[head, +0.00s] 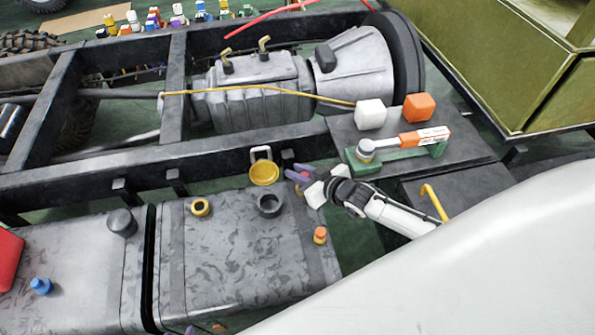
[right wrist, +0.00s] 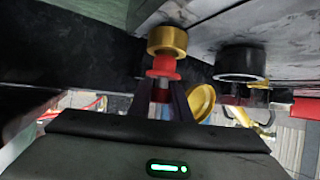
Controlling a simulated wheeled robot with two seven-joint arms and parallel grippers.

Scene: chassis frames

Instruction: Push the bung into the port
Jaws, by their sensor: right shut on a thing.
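My right gripper (head: 302,176) is in the head view, above the far right part of the grey tank (head: 228,275). Its purple fingers are shut on a red bung (right wrist: 163,68), which shows best in the right wrist view. A brass-coloured round piece (right wrist: 167,40) meets the red part there; I cannot tell whether it belongs to the bung. A dark round port (head: 269,205) stands on the tank, left of and nearer than the gripper; it also shows in the right wrist view (right wrist: 241,63), apart from the bung. My left gripper is not in view.
An open yellow cap (head: 264,173) stands behind the dark port. A brass ring (head: 200,207) and an orange-topped fitting (head: 320,235) sit on the tank. The black chassis rail (head: 225,152) runs behind. A green holder (head: 385,160) is on the right plate.

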